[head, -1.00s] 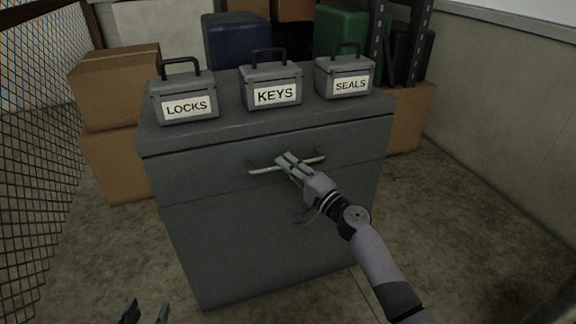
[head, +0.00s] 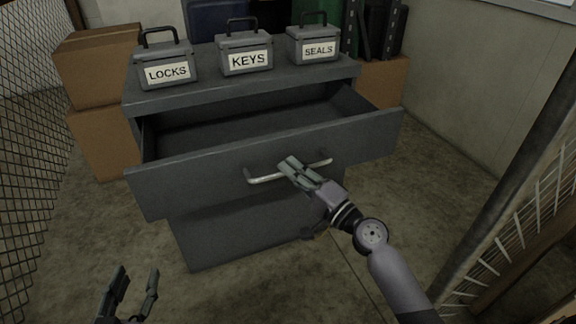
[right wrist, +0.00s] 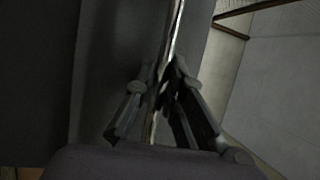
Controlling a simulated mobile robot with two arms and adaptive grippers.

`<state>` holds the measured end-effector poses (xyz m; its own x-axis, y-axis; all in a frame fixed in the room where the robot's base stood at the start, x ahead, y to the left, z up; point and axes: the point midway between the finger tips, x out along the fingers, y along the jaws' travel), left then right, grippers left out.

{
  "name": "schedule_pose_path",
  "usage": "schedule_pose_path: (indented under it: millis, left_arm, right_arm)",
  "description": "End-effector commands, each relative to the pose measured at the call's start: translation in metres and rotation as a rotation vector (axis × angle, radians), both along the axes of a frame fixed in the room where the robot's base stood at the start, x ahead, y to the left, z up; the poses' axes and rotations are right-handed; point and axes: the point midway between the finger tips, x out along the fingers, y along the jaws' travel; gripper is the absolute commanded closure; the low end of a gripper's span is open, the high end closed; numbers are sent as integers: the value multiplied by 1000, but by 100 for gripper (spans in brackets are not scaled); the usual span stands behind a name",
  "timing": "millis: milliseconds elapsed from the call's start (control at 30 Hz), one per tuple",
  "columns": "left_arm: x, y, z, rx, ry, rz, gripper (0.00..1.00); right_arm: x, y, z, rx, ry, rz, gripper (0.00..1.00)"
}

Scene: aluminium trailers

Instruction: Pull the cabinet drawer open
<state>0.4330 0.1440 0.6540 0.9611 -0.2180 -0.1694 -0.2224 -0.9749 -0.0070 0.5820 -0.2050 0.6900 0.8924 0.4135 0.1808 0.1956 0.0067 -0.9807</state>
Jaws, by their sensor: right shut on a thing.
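The grey cabinet's top drawer (head: 200,176) stands pulled well out in the head view, and the inside that shows looks empty. A pale bar handle (head: 262,178) runs across its front. My right gripper (head: 286,165) is shut on the handle near its middle. In the right wrist view the handle (right wrist: 173,40) passes between the fingers of my right gripper (right wrist: 163,78). My left gripper (head: 139,276) is open and empty at the lower left, in front of the cabinet and apart from it.
Three grey boxes labelled LOCKS (head: 167,72), KEYS (head: 245,60) and SEALS (head: 318,49) stand on the cabinet top. Cardboard boxes (head: 98,75) are stacked at the left. Wire mesh (head: 30,150) runs along the left side, and a slanted dark post (head: 500,180) stands at the right.

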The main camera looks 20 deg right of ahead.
Motion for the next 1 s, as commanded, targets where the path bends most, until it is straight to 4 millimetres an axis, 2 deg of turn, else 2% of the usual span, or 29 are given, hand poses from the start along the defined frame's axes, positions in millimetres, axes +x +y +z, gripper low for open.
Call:
schedule_pose_path:
  millis: [467,500,800,1000]
  left_arm:
    - [1,-1,3,-4,-17,-1,60]
    - [1,-1,3,-4,-17,0,60]
    - [1,-1,3,-5,-16,0,60]
    - [1,-1,3,-5,-16,0,60]
  right_arm:
    - [-4,0,-1,-3,1,-1,100]
    - [-4,0,-1,-3,1,-1,88]
    - [-4,0,0,-1,0,0,69]
    - [-4,0,0,0,-1,0,69]
